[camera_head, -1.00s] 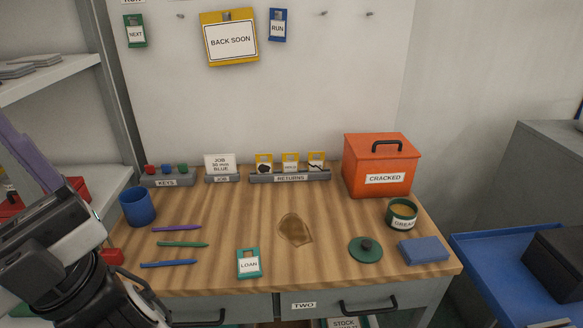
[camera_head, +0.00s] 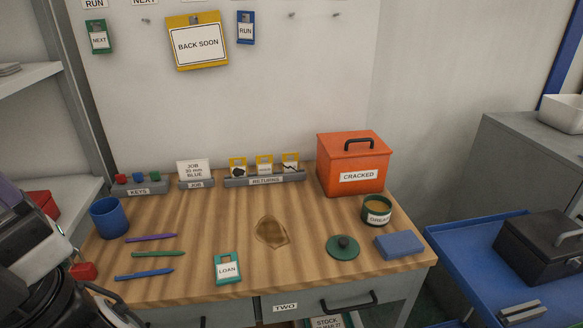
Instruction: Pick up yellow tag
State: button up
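Three small yellow tags stand side by side in the grey RETURNS rack at the back of the bench: a left one (camera_head: 238,168), a middle one (camera_head: 264,165) and a right one (camera_head: 290,163). Each has a dark mark or print on a pale face, too small to read. A larger yellow BACK SOON sign (camera_head: 197,42) hangs on the wall. My arm and part of my gripper (camera_head: 12,205) show at the lower left edge, well apart from the rack. The fingertips are cut off by the frame, so whether the gripper is open is hidden.
The wooden bench (camera_head: 200,225) holds a blue cup (camera_head: 108,218), several pens, a green LOAN tag (camera_head: 227,269), a green lid (camera_head: 343,247), a GREASE tin (camera_head: 376,211), a blue block (camera_head: 399,245) and an orange CRACKED box (camera_head: 353,165).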

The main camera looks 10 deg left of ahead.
aim_at(265, 169)
jog(key=i+j+z, duration=0.15)
jog(key=z, duration=0.25)
jog(key=i+j+z, duration=0.15)
jog(key=z, duration=0.2)
jog(key=i+j+z, duration=0.1)
jog(key=j+z, duration=0.15)
jog(key=z, duration=0.15)
jog(key=i+j, duration=0.15)
jog(key=j, duration=0.15)
jog(key=i+j, duration=0.15)
jog(key=j, duration=0.15)
